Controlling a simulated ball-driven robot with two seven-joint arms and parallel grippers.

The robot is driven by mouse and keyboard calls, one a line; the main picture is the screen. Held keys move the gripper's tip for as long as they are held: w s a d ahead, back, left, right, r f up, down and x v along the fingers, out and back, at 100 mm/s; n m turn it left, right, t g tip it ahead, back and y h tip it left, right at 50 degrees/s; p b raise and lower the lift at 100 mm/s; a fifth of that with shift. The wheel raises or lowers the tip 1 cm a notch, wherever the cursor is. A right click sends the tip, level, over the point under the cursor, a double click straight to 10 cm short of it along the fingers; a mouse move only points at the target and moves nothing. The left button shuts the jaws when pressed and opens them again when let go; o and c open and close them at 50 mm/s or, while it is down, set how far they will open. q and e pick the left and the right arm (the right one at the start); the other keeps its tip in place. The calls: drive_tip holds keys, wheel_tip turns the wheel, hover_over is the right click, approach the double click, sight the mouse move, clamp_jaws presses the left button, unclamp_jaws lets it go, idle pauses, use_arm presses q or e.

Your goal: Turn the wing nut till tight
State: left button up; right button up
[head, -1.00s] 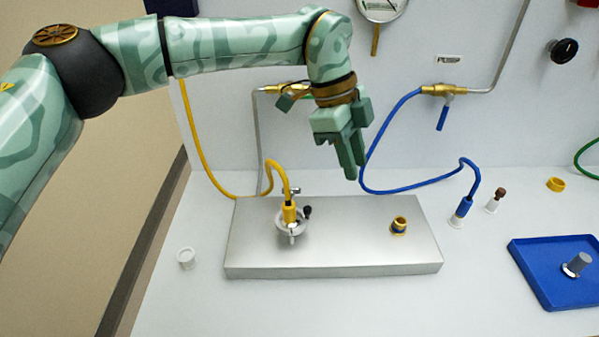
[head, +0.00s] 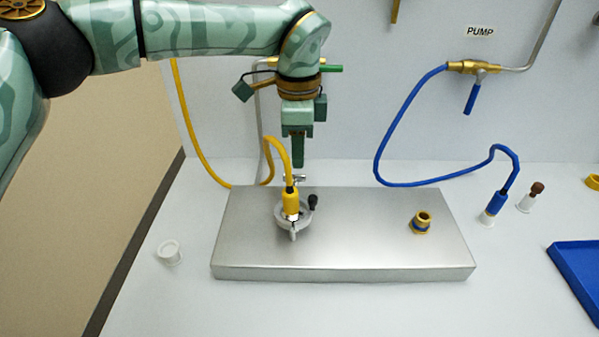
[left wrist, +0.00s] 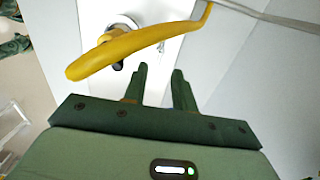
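A grey ring clamp (head: 280,215) sits around the base of the yellow hose's end fitting (head: 291,203) on the metal block (head: 350,235). A small silver T-shaped piece (head: 299,179) behind the fitting looks like the wing nut. A black knob (head: 312,202) sticks out at the clamp's right. My left gripper (head: 298,165) points down just above and behind the silver piece, apparently not gripping it. In the left wrist view its fingers (left wrist: 158,72) are apart with nothing between them. The yellow hose (left wrist: 130,45) hides most of the clamp there. My right gripper is out of view.
A brass fitting (head: 421,222) stands on the block's right part. A white cap (head: 170,252) stands left of the block. The blue hose's end (head: 495,205), a brown-topped white piece (head: 531,196) and a blue tray (head: 580,265) are to the right. The yellow hose arches close to my gripper.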

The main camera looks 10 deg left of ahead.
sight(294, 178)
use_arm(q)
wheel_tip(294, 178, down, 5)
drive_tip(key=shift+r+b, duration=0.1)
drive_tip(key=shift+b, duration=0.45)
clamp_jaws()
